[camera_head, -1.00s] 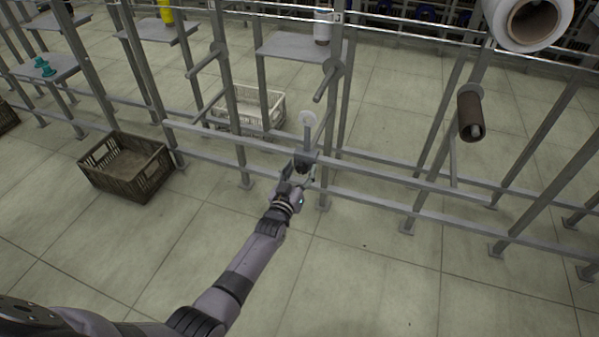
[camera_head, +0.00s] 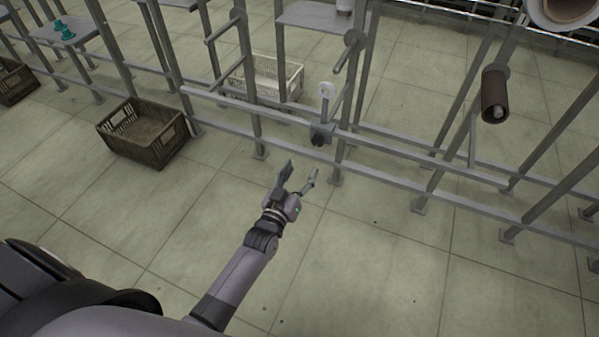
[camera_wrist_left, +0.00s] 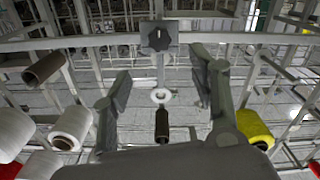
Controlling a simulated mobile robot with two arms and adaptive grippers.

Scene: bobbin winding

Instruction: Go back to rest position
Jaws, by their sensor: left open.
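My left gripper (camera_head: 300,174) is open and empty in the head view, in front of the metal rack and apart from it. Its two spread fingers also frame the left wrist view (camera_wrist_left: 160,88). Beyond the fingertips, a small grey block with a dark knob (camera_head: 320,135) sits on the rack's lower rail; the star-shaped knob (camera_wrist_left: 158,38) shows above the fingers in the left wrist view. My right gripper is not in view.
The metal rack (camera_head: 400,153) runs across the scene with posts and pegs. A brown roll (camera_head: 494,96) hangs on a peg at right. A dark crate (camera_head: 143,134) stands on the floor at left, a pale crate (camera_head: 265,78) behind the rack. The floor (camera_head: 380,265) in front is clear.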

